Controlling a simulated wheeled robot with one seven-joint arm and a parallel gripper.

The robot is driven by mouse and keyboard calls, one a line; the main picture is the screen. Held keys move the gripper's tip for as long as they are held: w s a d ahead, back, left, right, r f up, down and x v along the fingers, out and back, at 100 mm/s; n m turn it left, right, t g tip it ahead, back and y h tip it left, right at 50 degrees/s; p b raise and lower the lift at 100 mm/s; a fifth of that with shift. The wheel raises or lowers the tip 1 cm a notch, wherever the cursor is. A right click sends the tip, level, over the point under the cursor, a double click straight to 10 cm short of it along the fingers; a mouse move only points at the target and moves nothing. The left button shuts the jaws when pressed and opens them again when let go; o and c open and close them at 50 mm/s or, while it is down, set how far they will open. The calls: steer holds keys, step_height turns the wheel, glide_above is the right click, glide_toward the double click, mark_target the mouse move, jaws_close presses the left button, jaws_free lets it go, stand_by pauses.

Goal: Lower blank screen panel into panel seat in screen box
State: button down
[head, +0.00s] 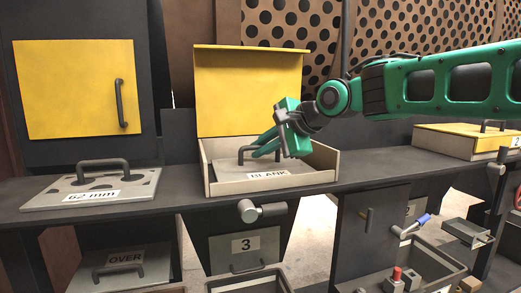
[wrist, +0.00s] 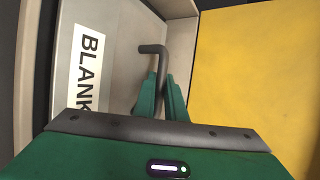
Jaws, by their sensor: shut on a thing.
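The blank screen panel (head: 278,182) is a grey plate with a dark bar handle and a white BLANK label. It lies inside the open screen box (head: 327,181), with the box walls around it, and looks about level. I cannot tell whether it rests on the seat, which is hidden beneath it. My gripper (head: 262,153) is shut on the panel's handle (wrist: 153,48). In the wrist view, my green fingers (wrist: 162,92) close around the handle's bar, and the panel (wrist: 112,38) lies close to the box wall.
The yellow lid (head: 247,90) stands open behind the box. A 62 mm panel (head: 92,188) lies on the dark shelf (head: 178,192) to the left. A closed yellow-lidded box (head: 462,141) stands to the right. A cylindrical knob (head: 262,211) projects below the shelf edge.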

steer(key=shift+f, duration=0.2)
stand_by(0.3)
steer(key=c, duration=1.7)
jaws_free()
